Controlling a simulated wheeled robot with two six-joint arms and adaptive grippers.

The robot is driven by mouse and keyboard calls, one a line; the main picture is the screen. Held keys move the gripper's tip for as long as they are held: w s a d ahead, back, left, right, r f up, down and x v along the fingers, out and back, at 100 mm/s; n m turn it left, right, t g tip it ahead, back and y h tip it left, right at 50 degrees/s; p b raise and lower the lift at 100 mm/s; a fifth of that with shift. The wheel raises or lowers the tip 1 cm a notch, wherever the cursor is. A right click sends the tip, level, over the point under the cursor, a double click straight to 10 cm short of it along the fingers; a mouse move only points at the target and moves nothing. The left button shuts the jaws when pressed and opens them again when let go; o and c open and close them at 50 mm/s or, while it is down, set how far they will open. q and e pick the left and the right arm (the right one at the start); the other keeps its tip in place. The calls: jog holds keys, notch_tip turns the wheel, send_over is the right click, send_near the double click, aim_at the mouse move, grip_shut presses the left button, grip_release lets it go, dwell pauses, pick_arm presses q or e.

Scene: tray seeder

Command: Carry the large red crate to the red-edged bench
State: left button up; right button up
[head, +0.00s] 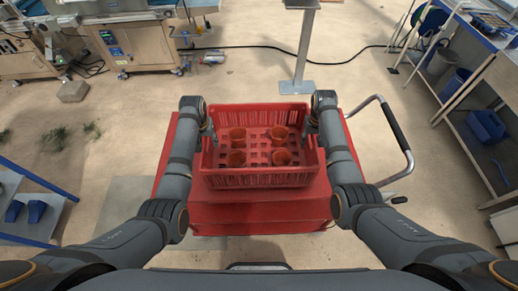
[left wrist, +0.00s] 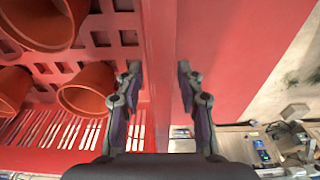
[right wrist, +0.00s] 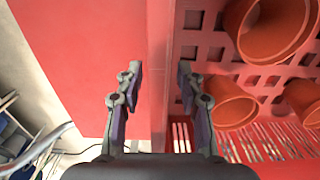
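The large red crate (head: 258,180) stands upright on a red-topped cart (head: 258,216) in the middle of the head view. Several orange-brown pots (head: 237,158) stand inside it. My left gripper (head: 211,134) is at the crate's left wall; in the left wrist view its fingers (left wrist: 160,85) lie on either side of the wall, apart and open. My right gripper (head: 310,126) is at the right wall; in the right wrist view its fingers (right wrist: 158,85) straddle that wall, also open. No red-edged bench is recognisable in view.
The cart has a bent handle (head: 395,130) on its right. A blue-edged shelf bench (head: 470,125) stands at the right, and another blue-edged rack (head: 35,215) at the left. A grey post (head: 301,55) stands behind the cart. A black cable crosses the floor at the back.

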pick_arm(q)
jog(key=shift+c, duration=0.4)
pick_arm(e)
jog(key=shift+c, duration=0.4)
pick_arm(q)
jog(key=shift+s, duration=0.1)
jog(key=shift+c, duration=1.1)
pick_arm(e)
jog(key=shift+s, duration=0.1)
jog(key=shift+c, duration=1.2)
pick_arm(q)
grip_shut()
pick_arm(e)
grip_shut()
pick_arm(q)
jog(key=shift+r, duration=0.2)
pick_arm(e)
jog(key=shift+r, duration=0.2)
